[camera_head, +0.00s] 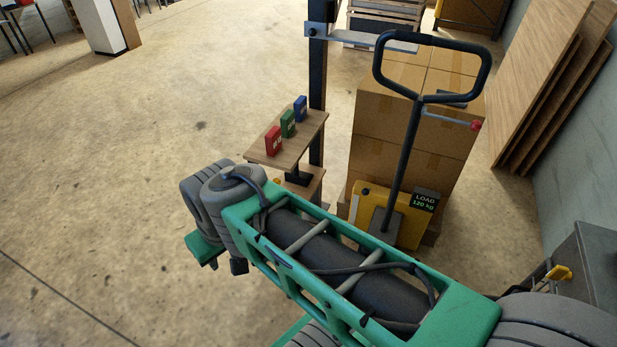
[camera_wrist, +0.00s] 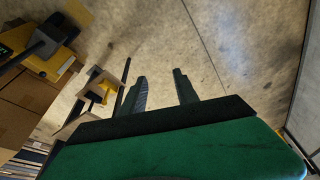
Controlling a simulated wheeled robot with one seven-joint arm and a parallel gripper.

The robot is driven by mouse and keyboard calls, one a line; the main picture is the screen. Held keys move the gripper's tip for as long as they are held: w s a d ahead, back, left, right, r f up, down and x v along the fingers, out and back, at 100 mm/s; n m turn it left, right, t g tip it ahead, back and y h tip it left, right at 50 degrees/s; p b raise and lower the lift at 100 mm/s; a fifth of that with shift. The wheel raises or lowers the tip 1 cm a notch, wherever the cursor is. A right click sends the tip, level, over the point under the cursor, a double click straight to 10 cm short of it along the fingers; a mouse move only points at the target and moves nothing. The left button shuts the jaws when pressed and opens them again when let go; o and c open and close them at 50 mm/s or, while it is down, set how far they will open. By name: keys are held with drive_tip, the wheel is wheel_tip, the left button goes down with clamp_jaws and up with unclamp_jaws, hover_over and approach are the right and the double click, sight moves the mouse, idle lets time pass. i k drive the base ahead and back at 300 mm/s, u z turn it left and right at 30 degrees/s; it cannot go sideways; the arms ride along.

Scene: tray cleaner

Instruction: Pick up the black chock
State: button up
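A dark block, which looks like the black chock (camera_head: 298,178), sits on a low wooden shelf (camera_head: 313,189) under the small tabletop in the head view. Its outline is partly hidden by the tabletop and my arm. In the wrist view I cannot clearly make out the chock. My gripper (camera_wrist: 160,76) shows in the wrist view with its two dark fingers apart and nothing between them, above bare floor. The shelf is off to the left of the fingers there. In the head view my arm hides most of the gripper.
Red (camera_head: 273,141), green (camera_head: 288,124) and blue (camera_head: 300,109) boxes stand on the small tabletop (camera_head: 262,155). A yellow pallet truck (camera_head: 414,232) with stacked cartons (camera_head: 385,140) stands to the right. Wooden boards (camera_head: 545,90) lean on the wall. Floor at left is clear.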

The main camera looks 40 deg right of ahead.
sight(298, 176)
drive_tip(key=u, duration=1.3)
drive_tip(key=i, duration=1.75)
drive_tip(key=z, duration=2.9)
